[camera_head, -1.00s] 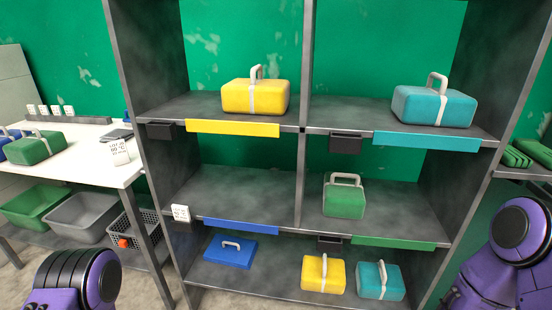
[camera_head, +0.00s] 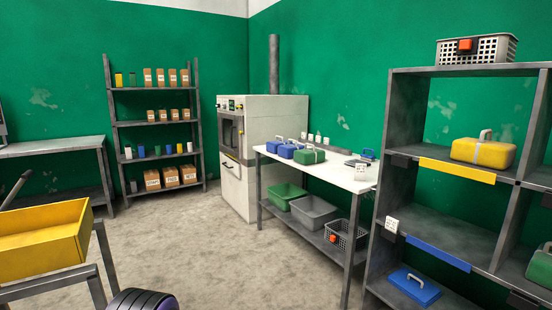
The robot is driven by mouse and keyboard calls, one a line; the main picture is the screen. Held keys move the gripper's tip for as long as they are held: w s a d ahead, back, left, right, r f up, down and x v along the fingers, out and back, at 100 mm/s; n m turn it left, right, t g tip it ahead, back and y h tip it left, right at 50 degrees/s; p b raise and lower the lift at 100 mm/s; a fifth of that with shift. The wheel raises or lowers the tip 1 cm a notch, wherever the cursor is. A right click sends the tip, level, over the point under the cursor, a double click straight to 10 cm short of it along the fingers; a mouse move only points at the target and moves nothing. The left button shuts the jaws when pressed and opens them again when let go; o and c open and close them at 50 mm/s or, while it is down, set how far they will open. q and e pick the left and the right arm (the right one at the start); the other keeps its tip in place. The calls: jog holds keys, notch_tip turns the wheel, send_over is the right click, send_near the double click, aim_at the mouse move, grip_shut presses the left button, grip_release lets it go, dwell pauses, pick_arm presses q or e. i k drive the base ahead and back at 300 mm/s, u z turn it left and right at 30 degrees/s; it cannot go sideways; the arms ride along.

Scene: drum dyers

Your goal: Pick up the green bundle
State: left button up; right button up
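A green bundle (camera_head: 307,156) with a pale handle sits on the white-topped table (camera_head: 336,180), at the right end of a row with blue bundles (camera_head: 287,150). A second green bundle (camera_head: 541,266) is in the shelf unit at the right edge, partly cut off by the picture's edge. Neither gripper is in view. Only a rounded dark and purple part of my own arm shows at the bottom.
A yellow bundle (camera_head: 483,152) and a flat blue bundle (camera_head: 414,287) are in the shelf unit (camera_head: 396,110). A white machine (camera_head: 262,125) stands beyond the table. A yellow bin (camera_head: 43,240) on a stand is at left. The middle floor (camera_head: 180,240) is clear.

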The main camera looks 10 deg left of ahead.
aim_at(306, 156)
jog(key=z, duration=0.55)
jog(key=i, duration=0.65)
jog(key=z, duration=0.55)
jog(key=i, duration=0.8)
jog(key=u, duration=1)
jog(key=i, duration=0.5)
jog(key=u, duration=0.5)
